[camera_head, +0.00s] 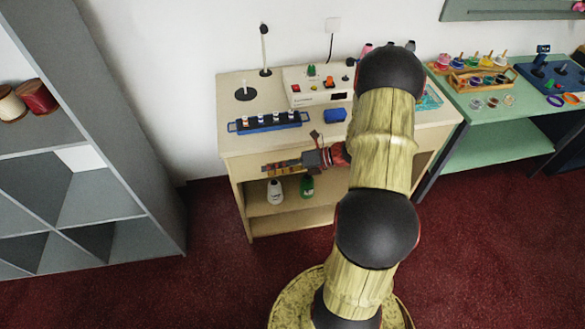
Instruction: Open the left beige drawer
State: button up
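The beige counter (241,146) stands against the wall. Its front has a beige band under the top at the left, which looks like the left drawer (248,171). Whether the drawer is shut or slightly out is not clear. My gripper (300,160) is in front of this band, near the counter's front edge, pointing left. A yellow-brown piece shows at its tip; I cannot tell if it is part of my gripper or a handle. Whether my fingers touch the drawer is too small to tell. My arm hides the counter's right front.
A white bottle (275,192) and a green bottle (307,187) stand on the open shelf below. A grey shelf unit (90,150) is at left, a green table (510,140) at right.

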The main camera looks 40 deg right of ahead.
jog(key=s+d+f+m+t+h, duration=0.4)
jog(key=d+f+m+t+h, duration=0.2)
jog(key=d+f+m, duration=0.7)
jog(key=shift+m, duration=0.6)
jog(key=x, duration=0.2)
jog(key=b+x, duration=0.1)
jog(key=x, duration=0.4)
jog(key=shift+w+d+r+b, duration=0.1)
jog(key=shift+d+r+b, duration=0.1)
jog(key=shift+r+b, duration=0.15)
jog(key=c, duration=0.4)
grip_shut()
